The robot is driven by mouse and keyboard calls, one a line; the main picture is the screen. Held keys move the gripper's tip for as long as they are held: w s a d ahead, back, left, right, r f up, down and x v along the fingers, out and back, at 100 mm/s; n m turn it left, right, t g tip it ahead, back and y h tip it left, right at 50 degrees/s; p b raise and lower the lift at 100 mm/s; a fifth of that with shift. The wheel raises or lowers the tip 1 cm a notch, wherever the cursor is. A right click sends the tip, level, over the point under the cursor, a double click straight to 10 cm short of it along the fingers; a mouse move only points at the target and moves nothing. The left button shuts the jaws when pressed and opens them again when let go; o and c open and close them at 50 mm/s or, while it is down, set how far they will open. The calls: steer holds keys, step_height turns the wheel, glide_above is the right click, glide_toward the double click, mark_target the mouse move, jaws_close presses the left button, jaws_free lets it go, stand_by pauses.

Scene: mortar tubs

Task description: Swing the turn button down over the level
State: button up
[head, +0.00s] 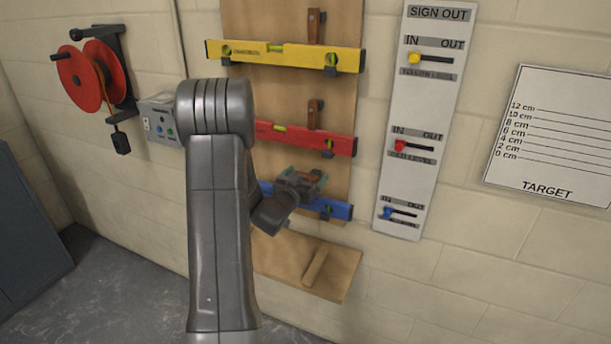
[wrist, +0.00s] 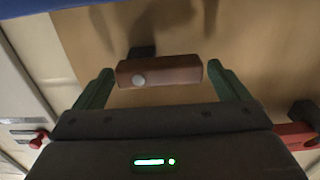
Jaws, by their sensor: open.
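The wooden turn button (wrist: 178,70) lies crosswise between my fingers in the wrist view, with a round screw head near its left end. My gripper (wrist: 159,68) is open around it, one green finger beyond each end. The right finger is very close to the wood; I cannot tell if they touch. In the head view my gripper (head: 305,179) is at the board just above the blue level (head: 335,209) and hides most of this button. The blue level's middle is hidden by my gripper; its edge (wrist: 38,8) shows in the wrist view's top left corner.
The red level (head: 335,142) and yellow level (head: 292,54) hang above, each with an upright wooden button over it. A sign-out panel (head: 418,107) with sliders stands right of the board. A wooden ledge (head: 337,276) juts out below.

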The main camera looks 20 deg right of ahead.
steer(key=c, duration=1)
steer(key=shift+f+n+b, duration=0.2)
steer(key=shift+n+b, duration=0.35)
steer(key=shift+n, duration=0.95)
steer(key=o, duration=1)
steer(key=b+v, duration=0.2)
steer(key=v, duration=1.1)
steer(key=shift+s+a, duration=0.2)
steer(key=shift+a, duration=0.2)
